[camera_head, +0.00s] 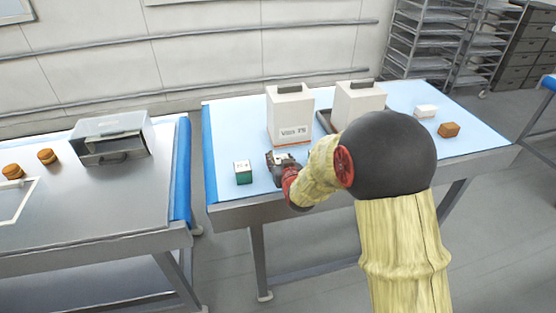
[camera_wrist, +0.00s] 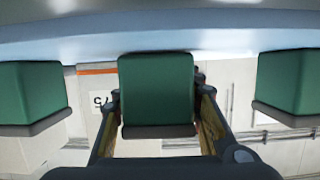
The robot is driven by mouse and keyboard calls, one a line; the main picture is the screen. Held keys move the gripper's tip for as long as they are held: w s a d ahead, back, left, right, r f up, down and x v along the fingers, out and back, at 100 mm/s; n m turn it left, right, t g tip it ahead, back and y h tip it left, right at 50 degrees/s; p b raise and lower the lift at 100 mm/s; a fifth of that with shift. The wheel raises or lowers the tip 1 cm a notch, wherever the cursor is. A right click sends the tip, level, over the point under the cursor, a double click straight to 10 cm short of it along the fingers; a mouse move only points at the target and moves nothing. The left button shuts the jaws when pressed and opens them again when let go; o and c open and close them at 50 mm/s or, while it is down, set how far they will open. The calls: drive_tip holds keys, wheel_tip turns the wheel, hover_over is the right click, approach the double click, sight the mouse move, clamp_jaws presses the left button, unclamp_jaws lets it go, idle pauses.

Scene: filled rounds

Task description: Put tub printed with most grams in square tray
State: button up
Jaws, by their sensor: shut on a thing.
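My gripper (camera_head: 281,161) is shut on a green tub (camera_wrist: 156,88), low over the front of the blue-white table (camera_head: 228,130). In the wrist view the fingers (camera_wrist: 158,105) stand on both sides of this tub. Another green tub (camera_head: 243,177) with a pale printed top stands just left of my gripper. The wrist view shows green tubs on the left (camera_wrist: 30,92) and right (camera_wrist: 290,85); my arm seems to hide one from the head view. The gram prints are too small to read. A dark-rimmed tray (camera_head: 322,118) is partly hidden by a white box; its full shape is unclear.
Two white boxes with dark handles, one left (camera_head: 289,110) and one right (camera_head: 358,98), stand behind my gripper. A white block (camera_head: 426,111) and a brown block (camera_head: 449,130) sit at right. The left metal table (camera_head: 125,185) holds a clear-fronted case (camera_head: 112,138) and round brown items (camera_head: 47,156).

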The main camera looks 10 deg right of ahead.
drive_tip(key=shift+r, duration=0.15)
drive_tip(key=shift+f, duration=0.3)
drive_tip(key=o, duration=1.3)
drive_tip(key=shift+s+r+p, duration=0.1)
drive_tip(key=shift+r+p, duration=0.1)
drive_tip(key=shift+p, duration=0.25)
